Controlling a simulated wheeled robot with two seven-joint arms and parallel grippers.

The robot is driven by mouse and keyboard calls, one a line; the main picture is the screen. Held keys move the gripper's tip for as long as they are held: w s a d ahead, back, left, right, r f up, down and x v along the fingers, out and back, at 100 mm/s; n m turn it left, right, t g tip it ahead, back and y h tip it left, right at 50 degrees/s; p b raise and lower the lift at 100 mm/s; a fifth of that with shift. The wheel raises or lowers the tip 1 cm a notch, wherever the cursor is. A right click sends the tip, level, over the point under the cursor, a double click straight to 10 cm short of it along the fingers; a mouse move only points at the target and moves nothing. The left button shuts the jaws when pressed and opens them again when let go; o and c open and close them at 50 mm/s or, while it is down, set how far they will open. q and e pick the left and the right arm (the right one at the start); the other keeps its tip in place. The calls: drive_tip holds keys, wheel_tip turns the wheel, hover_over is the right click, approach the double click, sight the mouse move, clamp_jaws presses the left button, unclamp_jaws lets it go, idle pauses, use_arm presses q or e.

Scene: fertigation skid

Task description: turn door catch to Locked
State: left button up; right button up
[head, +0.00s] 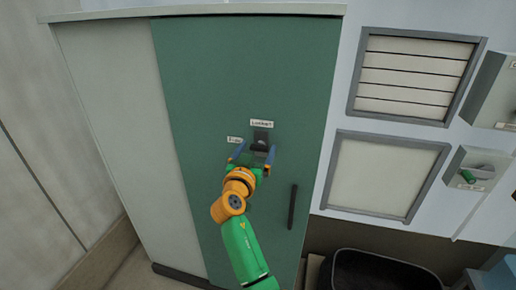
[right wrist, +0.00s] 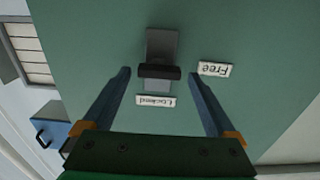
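The door catch (head: 261,137) is a small grey plate with a dark crossbar on the green cabinet door (head: 210,85). A "Locked" label (head: 261,123) sits above it and a "Free" label (head: 234,140) to its left. In the right wrist view the scene is upside down: the crossbar (right wrist: 160,71) lies crosswise, one end toward the "Free" label (right wrist: 214,69), with the "Locked" label (right wrist: 155,100) below it. My right gripper (head: 254,152) is open, its blue fingers on either side of the catch, with gaps showing. My left gripper is not in view.
A dark vertical door handle (head: 292,207) is at the lower right of the door. Right of the cabinet are a louvred vent (head: 412,77), a pale framed panel (head: 374,176) and a box with a green knob (head: 483,172). A dark container (head: 378,274) stands low at right.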

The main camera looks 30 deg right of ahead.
drive_tip(key=shift+d+f, duration=0.1)
drive_tip(key=shift+d, duration=0.05)
drive_tip(key=c, duration=1.2)
drive_tip(key=n, duration=0.3)
drive_tip(key=shift+b, duration=0.3)
drive_tip(key=n, duration=0.4)
drive_tip(key=shift+w+n, duration=0.1)
drive_tip(key=shift+n, duration=0.3)
drive_tip(key=n+p, duration=0.2)
drive_tip(key=n, duration=0.2)
drive_tip(key=shift+w+n, duration=0.1)
drive_tip(key=shift+n, duration=0.2)
drive_tip(key=n+p, duration=0.2)
drive_tip(key=n, duration=0.3)
drive_tip(key=shift+f+n, duration=0.1)
drive_tip(key=shift+n, duration=0.3)
